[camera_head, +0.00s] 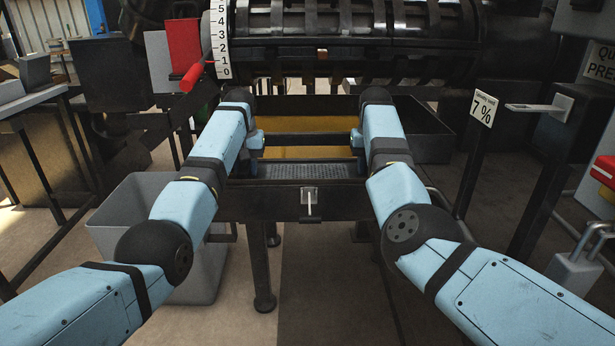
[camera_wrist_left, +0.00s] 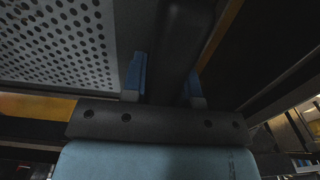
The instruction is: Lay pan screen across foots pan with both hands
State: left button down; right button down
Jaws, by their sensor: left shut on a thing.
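The pan screen (camera_head: 308,172) is a grey perforated sheet with dark edging, seen between my arms at the foots pan. Its perforated sheet (camera_wrist_left: 60,40) fills the upper left of the left wrist view. The dark foots pan (camera_head: 270,206) lies under the press, with yellow-brown content showing behind the screen. My left gripper (camera_head: 257,141) is at the screen's left side; in the wrist view its blue fingers are shut on a dark bar beside the sheet. My right gripper (camera_head: 356,140) is at the opposite side, its fingertips mostly hidden. I cannot tell whether the screen rests on the pan.
The black press barrel (camera_head: 350,45) is close above and behind my grippers. A grey bin (camera_head: 130,215) stands at the left of the pan. A post with a 7 % sign (camera_head: 483,108) and a black bin (camera_head: 425,135) are at the right.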

pick_arm(q)
jog(key=shift+r, duration=0.15)
pick_arm(e)
jog(key=shift+r, duration=0.2)
